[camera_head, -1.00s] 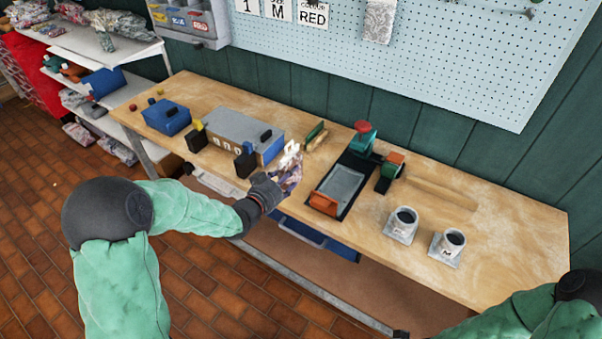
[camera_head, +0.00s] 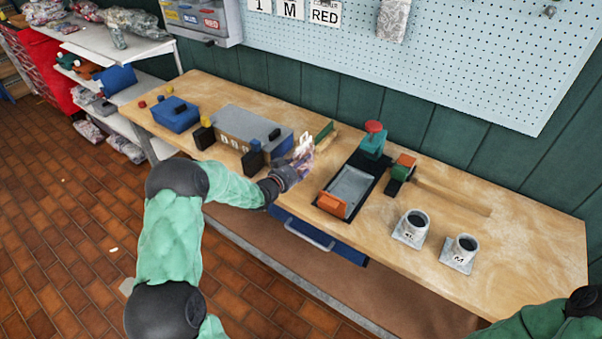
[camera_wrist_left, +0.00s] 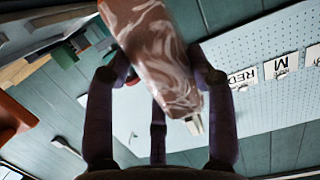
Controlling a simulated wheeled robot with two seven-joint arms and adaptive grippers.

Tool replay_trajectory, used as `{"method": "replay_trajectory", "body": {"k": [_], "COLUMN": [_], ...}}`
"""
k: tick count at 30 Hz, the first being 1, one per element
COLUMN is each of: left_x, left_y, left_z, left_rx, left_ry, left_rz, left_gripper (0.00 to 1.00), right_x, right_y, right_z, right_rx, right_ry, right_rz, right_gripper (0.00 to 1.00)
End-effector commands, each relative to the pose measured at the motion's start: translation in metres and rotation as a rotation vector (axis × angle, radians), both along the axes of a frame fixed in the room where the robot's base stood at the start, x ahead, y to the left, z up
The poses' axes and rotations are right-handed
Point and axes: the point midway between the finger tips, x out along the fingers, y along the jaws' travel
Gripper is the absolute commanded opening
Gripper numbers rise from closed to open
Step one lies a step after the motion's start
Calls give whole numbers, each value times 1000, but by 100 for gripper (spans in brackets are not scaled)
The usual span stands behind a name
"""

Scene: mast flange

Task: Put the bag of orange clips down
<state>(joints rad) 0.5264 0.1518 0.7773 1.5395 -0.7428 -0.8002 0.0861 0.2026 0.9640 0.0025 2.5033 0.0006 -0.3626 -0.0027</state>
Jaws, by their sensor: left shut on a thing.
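My left gripper (camera_head: 290,168) is over the wooden bench, left of the black-framed grey tray. It is shut on the bag of orange clips (camera_head: 303,152), which shows as a small shiny packet at the fingertips. In the left wrist view the bag (camera_wrist_left: 155,50) is a brownish-orange packet with white glare, tilted between the fingers (camera_wrist_left: 160,78). The clips inside cannot be made out. I cannot tell whether the bag touches the bench (camera_head: 510,235). My right arm shows only at the lower right, with its gripper out of the picture.
The grey tray (camera_head: 350,188), with an orange block at its front, is right of the bag. A grey-blue box (camera_head: 250,130) and a blue bin (camera_head: 178,115) stand to the left. The front right of the bench is clear.

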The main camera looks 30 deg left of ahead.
Motion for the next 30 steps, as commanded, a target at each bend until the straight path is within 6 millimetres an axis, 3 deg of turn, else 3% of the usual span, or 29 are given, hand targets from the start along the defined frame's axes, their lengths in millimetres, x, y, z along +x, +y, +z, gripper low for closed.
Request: {"method": "replay_trajectory", "body": {"k": [5,11,23,24,26,30], "left_x": [7,6,6,5,5,5], "left_y": [3,3,2,2,2,2], "left_z": [-11,-37,-41,-41,-40,-40], "left_rx": [0,-1,0,-1,-1,-1], "left_ry": [0,-1,-1,0,0,0], "left_rz": [0,1,1,0,0,0], "left_gripper": [19,19,19,61,78,79], "right_x": [0,0,0,0,0,0], "right_y": [0,0,0,0,0,0], "right_z": [-4,-13,-16,-16,-16,-15], "right_rx": [0,0,0,0,0,0], "right_ry": [0,0,0,0,0,0], "right_rz": [0,0,0,0,0,0], "right_gripper": [40,40,40,40,40,40]}}
